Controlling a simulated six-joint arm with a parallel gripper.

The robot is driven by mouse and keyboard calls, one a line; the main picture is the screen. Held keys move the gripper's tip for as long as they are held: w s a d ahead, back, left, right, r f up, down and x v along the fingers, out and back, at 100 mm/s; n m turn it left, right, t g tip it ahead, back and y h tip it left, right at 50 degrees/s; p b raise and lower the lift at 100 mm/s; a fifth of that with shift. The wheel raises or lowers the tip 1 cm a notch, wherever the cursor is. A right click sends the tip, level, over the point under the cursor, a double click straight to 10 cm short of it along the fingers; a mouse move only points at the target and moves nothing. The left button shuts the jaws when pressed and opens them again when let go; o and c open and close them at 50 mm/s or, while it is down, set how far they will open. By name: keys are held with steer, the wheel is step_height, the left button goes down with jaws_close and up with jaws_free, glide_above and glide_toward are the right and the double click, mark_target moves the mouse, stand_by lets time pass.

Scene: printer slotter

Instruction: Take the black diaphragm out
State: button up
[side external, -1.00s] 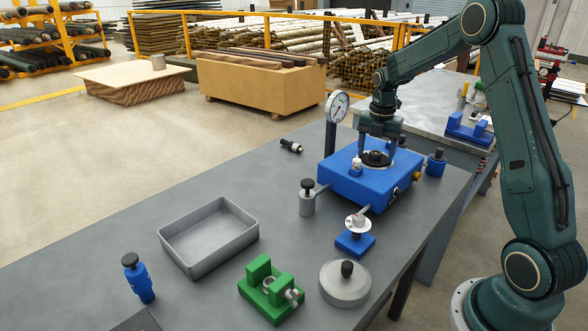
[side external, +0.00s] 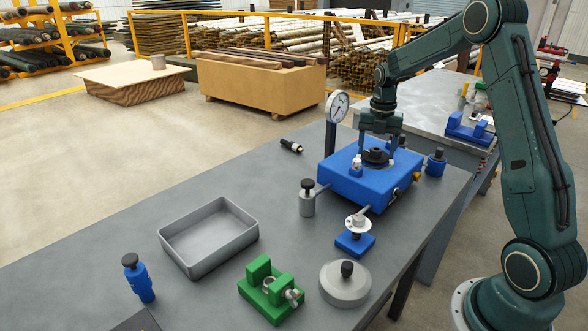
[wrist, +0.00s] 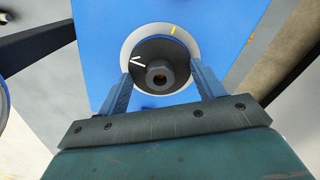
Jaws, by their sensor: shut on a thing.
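The black diaphragm (side external: 375,156) is a dark disc with a raised hub on top of the blue block (side external: 352,181). In the wrist view the diaphragm (wrist: 152,60) shows a nut-like centre with a hole and a white mark, inside a pale ring (wrist: 174,36) with a yellow mark. My gripper (side external: 377,160) points down over the block. Its two fingers (wrist: 158,78) are shut on the diaphragm from both sides. In the side view the diaphragm appears slightly higher than the ring; I cannot tell whether it is fully clear of it.
A dial gauge (side external: 337,108) stands behind the block. A small white-and-blue fitting (side external: 356,166) sits on the block near my fingers. A grey tray (side external: 209,237), green fixture (side external: 271,289) and round grey lidded piece (side external: 345,284) stand on the table (side external: 120,237).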

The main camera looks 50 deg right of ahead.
steer(key=shift+r, duration=2.45)
steer(key=shift+w, duration=0.1)
